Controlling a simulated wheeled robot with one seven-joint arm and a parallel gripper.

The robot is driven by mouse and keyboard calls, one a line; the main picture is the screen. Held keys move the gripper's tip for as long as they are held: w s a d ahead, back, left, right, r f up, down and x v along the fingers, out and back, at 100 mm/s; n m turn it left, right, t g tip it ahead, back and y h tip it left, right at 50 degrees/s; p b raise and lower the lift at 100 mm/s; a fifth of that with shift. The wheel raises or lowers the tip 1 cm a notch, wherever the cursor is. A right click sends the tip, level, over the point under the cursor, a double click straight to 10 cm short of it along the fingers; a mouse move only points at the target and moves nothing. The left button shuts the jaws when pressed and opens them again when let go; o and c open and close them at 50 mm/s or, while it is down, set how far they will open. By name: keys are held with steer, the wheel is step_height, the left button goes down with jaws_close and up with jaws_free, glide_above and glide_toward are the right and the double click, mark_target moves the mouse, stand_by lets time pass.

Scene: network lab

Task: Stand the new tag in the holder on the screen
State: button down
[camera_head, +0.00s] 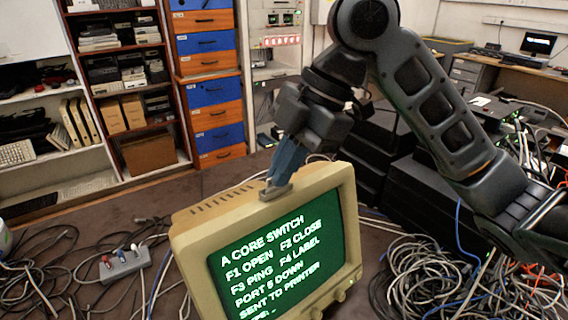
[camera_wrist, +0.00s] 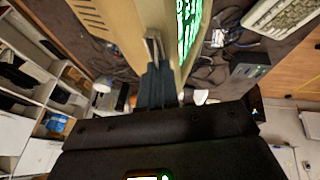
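The screen (camera_head: 275,258) is a beige CRT monitor with green glass and white text, standing on the floor or a low surface in the head view. A small grey metal holder (camera_head: 275,191) sits on its top front edge. In the wrist view the holder (camera_wrist: 152,47) shows at my fingertips. My gripper (camera_head: 278,181) points down at the holder from above, its bluish fingers close together and touching or almost touching it. The fingers (camera_wrist: 156,68) look nearly closed in the wrist view. I cannot make out the new tag; anything thin between the fingers is hidden.
Tangled cables (camera_head: 460,275) lie at the right, with more at the left around a grey socket box (camera_head: 124,264). Shelves (camera_head: 120,75) and blue and orange drawers (camera_head: 210,90) stand behind. Black equipment (camera_head: 375,150) stands behind the monitor.

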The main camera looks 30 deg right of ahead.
steer(key=shift+w+f+g+p, duration=0.1)
steer(key=shift+w+g+p, duration=0.5)
steer(key=shift+g+p, duration=0.9)
steer(key=c, duration=1.8)
jaws_free()
steer(key=shift+t+p, duration=0.3)
steer(key=shift+c, duration=0.2)
steer(key=o, duration=0.5)
steer(key=shift+o, duration=0.2)
steer(key=v, duration=0.7)
steer(key=shift+r, duration=0.4)
steer(key=shift+s+d, duration=0.1)
